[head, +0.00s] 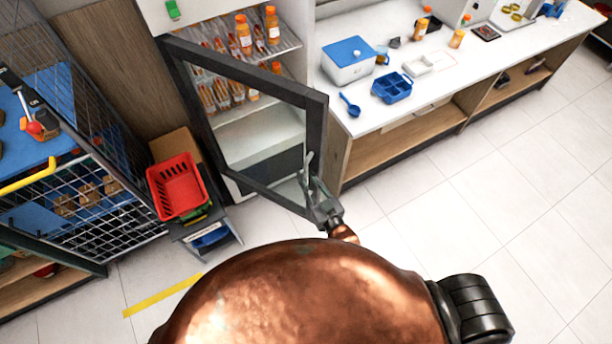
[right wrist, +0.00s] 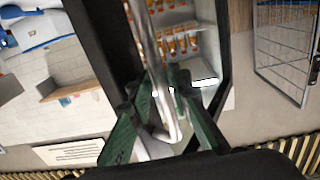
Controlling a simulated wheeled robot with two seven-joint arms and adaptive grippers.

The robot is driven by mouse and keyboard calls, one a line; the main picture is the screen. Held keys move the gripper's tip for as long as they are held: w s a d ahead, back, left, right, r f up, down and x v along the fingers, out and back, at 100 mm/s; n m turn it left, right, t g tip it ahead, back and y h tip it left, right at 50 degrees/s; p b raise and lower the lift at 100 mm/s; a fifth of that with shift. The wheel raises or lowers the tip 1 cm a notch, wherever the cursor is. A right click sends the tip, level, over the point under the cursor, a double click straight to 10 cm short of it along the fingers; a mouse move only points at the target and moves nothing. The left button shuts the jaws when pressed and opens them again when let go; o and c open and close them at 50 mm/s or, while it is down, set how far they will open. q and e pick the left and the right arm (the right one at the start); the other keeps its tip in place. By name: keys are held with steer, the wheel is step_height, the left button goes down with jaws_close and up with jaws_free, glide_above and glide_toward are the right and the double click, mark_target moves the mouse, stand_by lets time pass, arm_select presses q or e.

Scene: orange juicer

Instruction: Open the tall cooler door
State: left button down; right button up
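The tall cooler door (head: 259,133) is a dark-framed glass door standing ajar, swung out from the white cooler cabinet (head: 285,83). Its silver bar handle (right wrist: 156,70) shows in the right wrist view. My right gripper (head: 308,178) is at the free edge of the door, by the handle. In the right wrist view, the green fingers of the right gripper (right wrist: 163,82) stand apart on both sides of the handle, with a visible gap; firm contact cannot be made out. My left gripper is not in view.
Orange bottles (head: 244,35) stand on the cooler shelves. A red basket (head: 177,187) on a small stand is left of the door, near a wire cage (head: 110,200). A white counter (head: 395,110) with a blue-lidded box (head: 348,60) is to the right. The tiled floor (head: 480,195) at right is clear.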

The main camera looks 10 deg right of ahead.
steer(key=v, duration=1.1)
steer(key=shift+s+d, duration=0.15)
steer(key=shift+s, duration=0.2)
steer(key=shift+f, duration=0.1)
